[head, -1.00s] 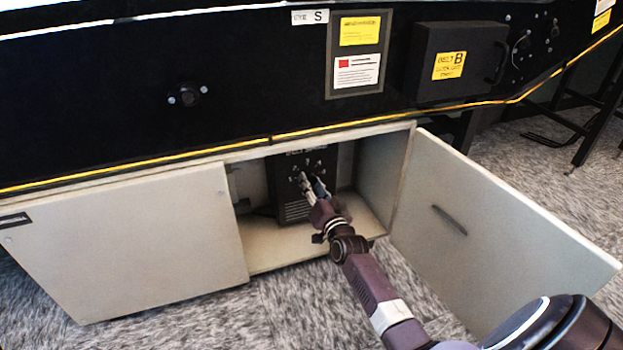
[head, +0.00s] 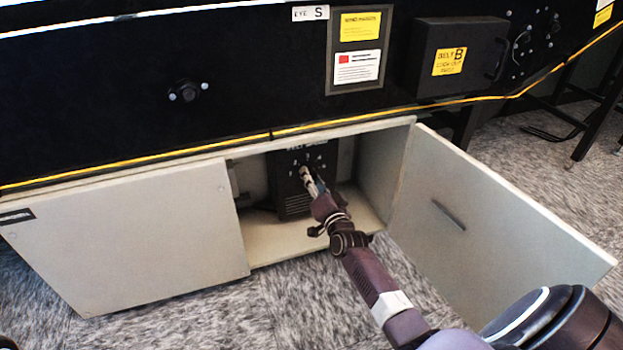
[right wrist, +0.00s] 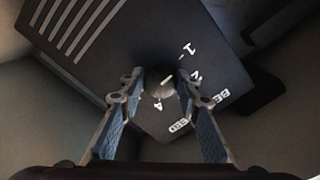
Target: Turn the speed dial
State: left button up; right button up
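The speed dial (right wrist: 160,83) is a small round grey knob on the face of a black control box (head: 291,205). White numbers and lettering surround it, and a light pointer mark shows on it. The box stands inside the open cabinet under the machine. My right gripper (head: 306,172) reaches in at the box face and hides the dial in the head view. In the right wrist view its two blue-padded fingers (right wrist: 158,84) stand on either side of the dial. They are apart, with a narrow gap visible at the left side. My left gripper is not in view.
The cabinet (head: 262,252) has its right door (head: 490,235) swung open beside my right arm and its left door (head: 125,240) shut. The black machine side (head: 100,110) with a yellow strip (head: 390,114) overhangs the opening. Grey floor lies in front.

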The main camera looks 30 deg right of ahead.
jog(key=o, duration=0.4)
jog(key=shift+c, duration=0.2)
jog(key=v, duration=1.2)
